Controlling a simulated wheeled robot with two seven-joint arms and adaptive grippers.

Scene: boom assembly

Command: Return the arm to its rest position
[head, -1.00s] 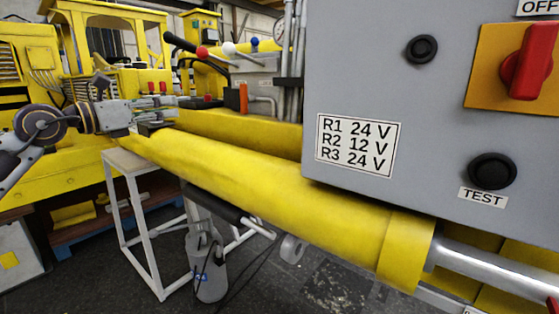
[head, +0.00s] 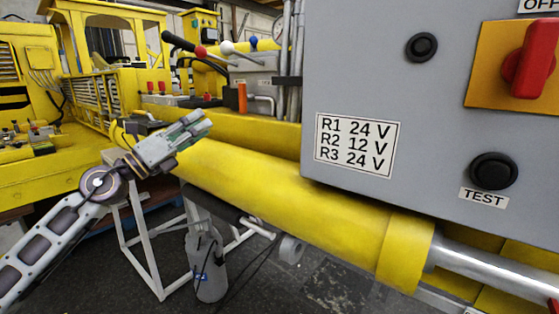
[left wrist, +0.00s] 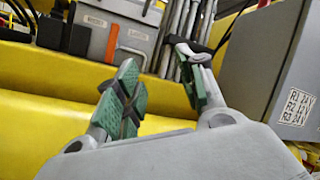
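My left arm comes in from the lower left of the head view. Its gripper (head: 202,122) points up and to the right, in front of the far end of the thick yellow boom cylinder (head: 270,185). In the left wrist view the two green-padded fingers of this gripper (left wrist: 157,72) stand apart with nothing between them. Behind them is the yellow boom surface (left wrist: 45,125). I cannot tell whether the gripper touches the cylinder. My right gripper is in neither view.
A grey control box (head: 420,120) with a red switch (head: 527,62) and black buttons fills the right side, close by. Levers with red, white and blue knobs (head: 228,48) stand behind the boom. A white frame stand (head: 150,245) and a grey cylinder (head: 208,270) are below.

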